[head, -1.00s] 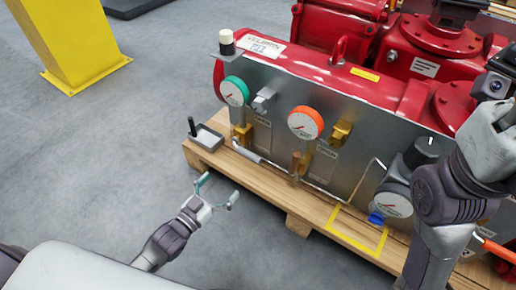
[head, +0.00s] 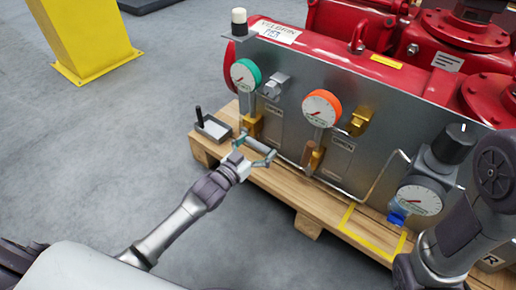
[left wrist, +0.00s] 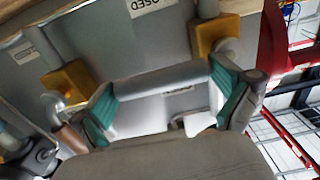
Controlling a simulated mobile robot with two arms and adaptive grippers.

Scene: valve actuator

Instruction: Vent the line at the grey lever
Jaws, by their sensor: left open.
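The grey lever (head: 261,143) is a short grey bar at the brass valve (head: 251,124) below the green-rimmed gauge (head: 245,75). My left gripper (head: 255,150) is open in front of it, with one finger towards each end of the bar. In the left wrist view the grey lever (left wrist: 160,83) lies crosswise between the two teal-padded fingers (left wrist: 168,103). I cannot tell whether the pads touch it. Part of my right arm shows at the right of the head view, but its gripper is not in view.
An orange-rimmed gauge (head: 321,108) sits to the right, above a copper-coloured handle (head: 311,156). A small tray (head: 214,128) with a black post stands on the pallet's left corner. A black knob (head: 453,143) and another gauge (head: 419,200) are farther right.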

